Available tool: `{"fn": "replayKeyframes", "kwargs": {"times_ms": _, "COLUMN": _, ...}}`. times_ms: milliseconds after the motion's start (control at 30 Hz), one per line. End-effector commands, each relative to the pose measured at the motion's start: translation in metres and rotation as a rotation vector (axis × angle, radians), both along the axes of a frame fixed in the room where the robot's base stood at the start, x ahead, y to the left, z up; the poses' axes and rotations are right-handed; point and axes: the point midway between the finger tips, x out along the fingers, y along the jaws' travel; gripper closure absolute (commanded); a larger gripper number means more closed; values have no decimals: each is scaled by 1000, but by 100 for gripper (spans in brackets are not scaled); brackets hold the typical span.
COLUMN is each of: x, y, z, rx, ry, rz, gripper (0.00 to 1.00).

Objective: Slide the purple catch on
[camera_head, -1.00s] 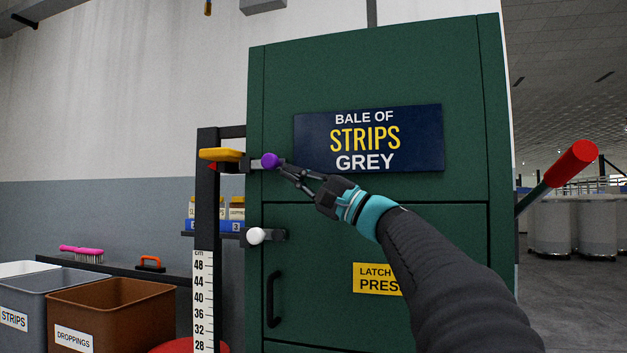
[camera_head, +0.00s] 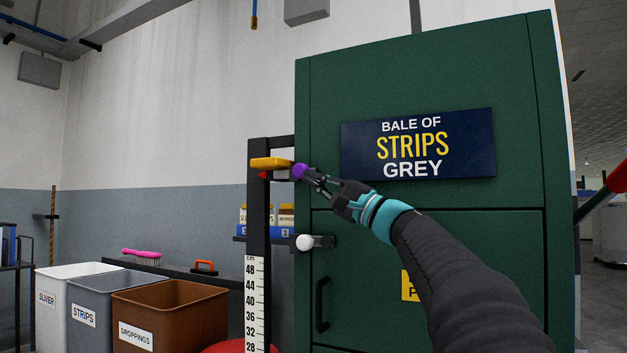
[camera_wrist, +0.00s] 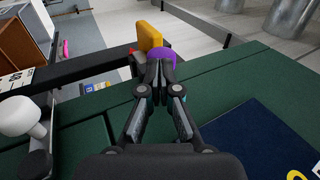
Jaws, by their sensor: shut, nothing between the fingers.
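The purple catch (camera_head: 299,171) is a round knob at the upper left of the green press cabinet (camera_head: 420,80), beside the black upright with the scale. In the wrist view the purple catch (camera_wrist: 168,58) shows just beyond my fingertips, partly hidden by them. My gripper (camera_head: 309,176) is shut with nothing between its fingers, and its tips are at the right side of the knob. They look to be touching it, or very close. In the wrist view my gripper (camera_wrist: 160,66) has its two fingertips together. A yellow block (camera_head: 271,163) sits just left of the knob.
A white knob (camera_head: 305,242) is below on the same cabinet edge; it also shows in the wrist view (camera_wrist: 20,117). A black door handle (camera_head: 321,304) is lower. Bins stand at the left, including a brown one (camera_head: 170,298). A red-tipped lever (camera_head: 617,178) sticks out right.

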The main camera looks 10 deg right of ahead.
Motion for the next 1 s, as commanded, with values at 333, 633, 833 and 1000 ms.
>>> {"fn": "replayKeyframes", "kwargs": {"times_ms": 333, "x": 0, "y": -1, "z": 1, "rx": 1, "ry": -2, "rz": -4, "gripper": 100}}
{"fn": "replayKeyframes", "kwargs": {"times_ms": 633, "x": -18, "y": -21, "z": -23, "rx": 0, "ry": -4, "rz": 3, "gripper": 100}}
{"fn": "replayKeyframes", "kwargs": {"times_ms": 833, "x": -44, "y": -47, "z": -38, "rx": 0, "ry": -2, "rz": 5, "gripper": 100}}
{"fn": "replayKeyframes", "kwargs": {"times_ms": 1000, "x": -64, "y": -67, "z": -52, "rx": 1, "ry": -2, "rz": 6, "gripper": 100}}
